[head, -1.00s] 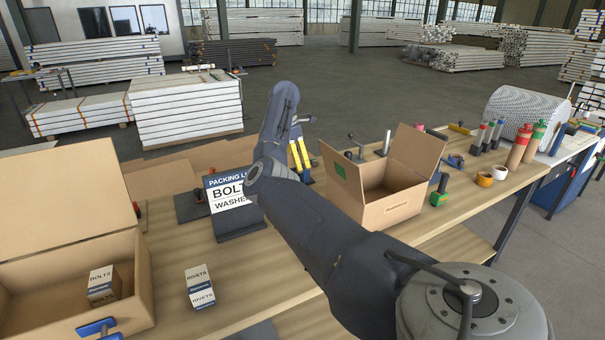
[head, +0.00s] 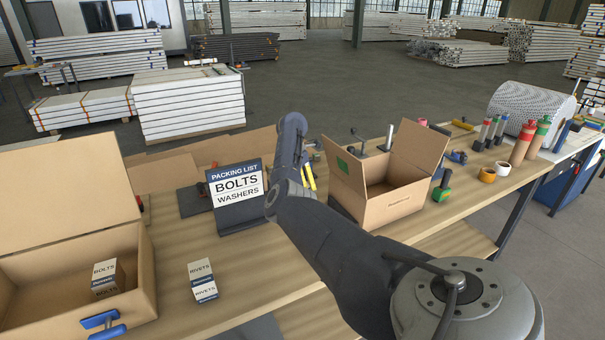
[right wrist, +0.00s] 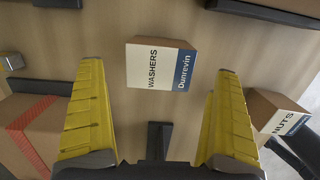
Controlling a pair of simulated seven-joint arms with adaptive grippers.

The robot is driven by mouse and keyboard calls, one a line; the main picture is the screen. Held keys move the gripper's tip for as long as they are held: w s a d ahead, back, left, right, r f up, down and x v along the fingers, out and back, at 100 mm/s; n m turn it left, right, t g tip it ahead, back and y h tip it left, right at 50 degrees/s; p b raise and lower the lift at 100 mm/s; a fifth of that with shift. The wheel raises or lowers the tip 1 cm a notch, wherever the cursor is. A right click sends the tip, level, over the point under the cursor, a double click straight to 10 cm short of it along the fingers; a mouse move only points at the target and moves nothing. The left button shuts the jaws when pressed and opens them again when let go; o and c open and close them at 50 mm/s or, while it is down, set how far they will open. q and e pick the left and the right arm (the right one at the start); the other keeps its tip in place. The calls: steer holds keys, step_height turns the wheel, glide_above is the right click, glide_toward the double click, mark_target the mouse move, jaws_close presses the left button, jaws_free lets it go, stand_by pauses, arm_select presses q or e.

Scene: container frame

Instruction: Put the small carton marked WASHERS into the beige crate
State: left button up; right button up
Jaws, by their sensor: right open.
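The WASHERS carton (right wrist: 158,68), small and brown with a white and blue label, lies on the wooden bench in the right wrist view. It is ahead of my right gripper (right wrist: 155,165), roughly between the lines of its two yellow fingers, which are wide apart and empty. In the head view the right arm hides this carton and most of the gripper; yellow finger parts (head: 309,177) show beside the arm. The beige crate (head: 60,215) stands open at the left, with a BOLTS carton (head: 105,276) inside. My left gripper is not in view.
A RIVETS carton (head: 202,281) stands right of the crate. A PACKING LIST sign (head: 238,192) reads BOLTS, WASHERS. An open cardboard box (head: 392,202) stands right of my arm. A NUTS carton (right wrist: 278,112) and a red-taped box (right wrist: 32,130) flank the right gripper.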

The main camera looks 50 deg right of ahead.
steer(key=shift+s+d+f, duration=0.1)
steer(key=shift+d+f, duration=0.05)
steer(key=shift+f, duration=0.95)
steer(key=shift+d+f, duration=0.15)
steer(key=shift+f, duration=0.95)
steer(key=c, duration=1.5)
steer(key=shift+r, duration=0.1)
